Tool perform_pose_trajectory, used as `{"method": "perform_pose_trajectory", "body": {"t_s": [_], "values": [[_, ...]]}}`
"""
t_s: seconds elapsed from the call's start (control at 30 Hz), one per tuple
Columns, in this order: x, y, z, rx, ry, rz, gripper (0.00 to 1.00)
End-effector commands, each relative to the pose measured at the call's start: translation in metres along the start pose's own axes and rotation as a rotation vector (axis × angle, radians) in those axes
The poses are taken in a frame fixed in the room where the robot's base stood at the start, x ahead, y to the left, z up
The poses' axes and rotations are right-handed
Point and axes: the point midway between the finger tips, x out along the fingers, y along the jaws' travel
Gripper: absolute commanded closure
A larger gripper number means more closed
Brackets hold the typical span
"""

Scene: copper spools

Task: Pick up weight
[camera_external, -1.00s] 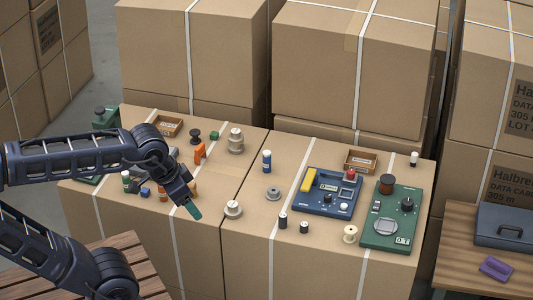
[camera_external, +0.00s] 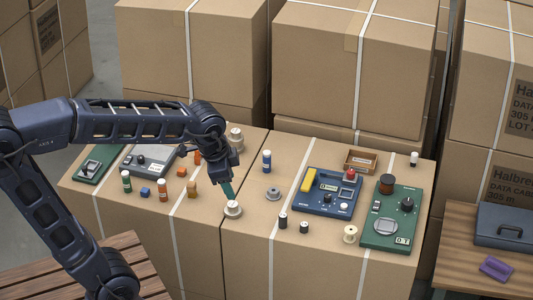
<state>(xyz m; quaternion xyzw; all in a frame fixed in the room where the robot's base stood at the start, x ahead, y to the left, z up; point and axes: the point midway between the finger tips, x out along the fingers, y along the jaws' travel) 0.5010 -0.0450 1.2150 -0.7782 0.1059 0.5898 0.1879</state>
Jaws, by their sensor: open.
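A pale metal stepped piece with a narrower top (camera_external: 232,209), which looks like a weight, stands upright on the near part of the box top. A larger similar piece (camera_external: 236,138) stands farther back, partly behind my arm. A low grey ring-shaped piece (camera_external: 273,193) lies to the right. My gripper (camera_external: 228,190) has teal fingertips, points down and is open and empty. Its tips are right above the near pale piece; I cannot tell whether they touch it.
A blue panel device (camera_external: 328,207) and a green device (camera_external: 382,240) sit to the right. Dark spools (camera_external: 283,220) and a cream spool (camera_external: 350,234) stand in front. Small bottles (camera_external: 127,181) and a grey device (camera_external: 150,160) are left.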

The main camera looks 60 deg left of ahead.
Motion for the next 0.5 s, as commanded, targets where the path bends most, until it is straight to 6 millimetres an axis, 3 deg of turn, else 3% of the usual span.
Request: {"method": "perform_pose_trajectory", "body": {"t_s": [0.5], "values": [[0.093, -0.084, -0.064, 0.409, -0.101, 0.057, 0.49]]}}
